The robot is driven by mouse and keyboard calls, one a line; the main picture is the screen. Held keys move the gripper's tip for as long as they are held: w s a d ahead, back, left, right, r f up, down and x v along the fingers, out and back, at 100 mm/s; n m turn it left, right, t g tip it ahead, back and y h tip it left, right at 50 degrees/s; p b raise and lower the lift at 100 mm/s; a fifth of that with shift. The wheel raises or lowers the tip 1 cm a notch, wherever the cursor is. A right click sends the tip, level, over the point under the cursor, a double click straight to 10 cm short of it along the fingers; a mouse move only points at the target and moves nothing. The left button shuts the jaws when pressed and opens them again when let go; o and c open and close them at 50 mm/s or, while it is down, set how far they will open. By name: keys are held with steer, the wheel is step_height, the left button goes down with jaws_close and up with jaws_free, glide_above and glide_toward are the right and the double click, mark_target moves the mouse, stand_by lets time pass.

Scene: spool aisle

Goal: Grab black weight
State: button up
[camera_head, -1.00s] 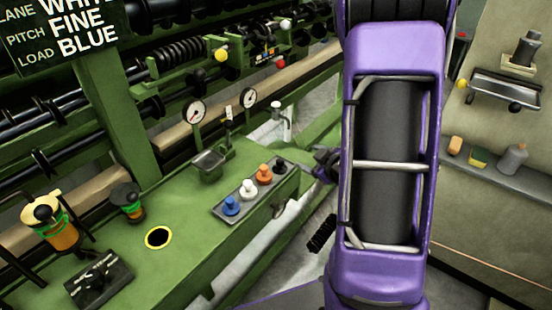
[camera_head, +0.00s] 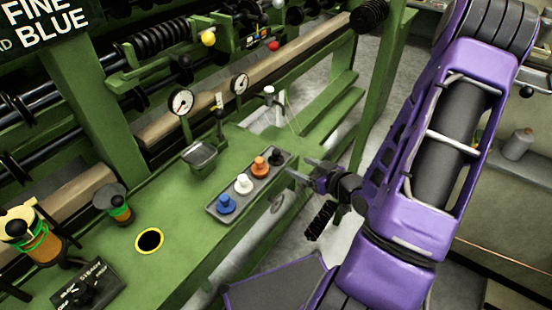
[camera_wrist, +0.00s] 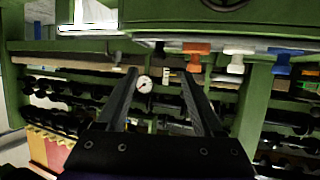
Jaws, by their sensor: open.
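The black weight (camera_head: 276,157) stands at the far end of a grey tray (camera_head: 211,211) on the green bench. Beside it in a row are the orange weight (camera_head: 259,167), white weight (camera_head: 243,184) and blue weight (camera_head: 226,204). My gripper (camera_head: 300,168) is open and empty, just right of the black weight and apart from it. In the wrist view, which looks upside down, the black weight (camera_wrist: 159,47) shows beyond and between the two open fingers (camera_wrist: 160,76). The orange weight (camera_wrist: 195,53) is just right of it there.
Two dial gauges (camera_head: 181,102) and a small metal pan (camera_head: 200,154) stand behind the tray. A white-topped post (camera_head: 269,98) rises beyond the black weight. A yellow-ringed hole (camera_head: 149,241) and a green-banded spool (camera_head: 120,210) are on the left. A green upright (camera_head: 378,95) stands behind my arm.

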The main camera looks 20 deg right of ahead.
mark_target(279, 155)
steer(key=x, duration=0.7)
steer(key=shift+w+f, duration=0.15)
steer(key=shift+w, duration=0.05)
steer(key=shift+r+b+x, duration=0.15)
steer(key=shift+b+x, duration=0.05)
steer(key=shift+x, duration=1.2)
steer(key=shift+r+b+x, duration=0.1)
steer(key=shift+b+x, duration=0.1)
steer(key=shift+x, duration=1.2)
steer(key=shift+w, duration=0.1)
jaws_close()
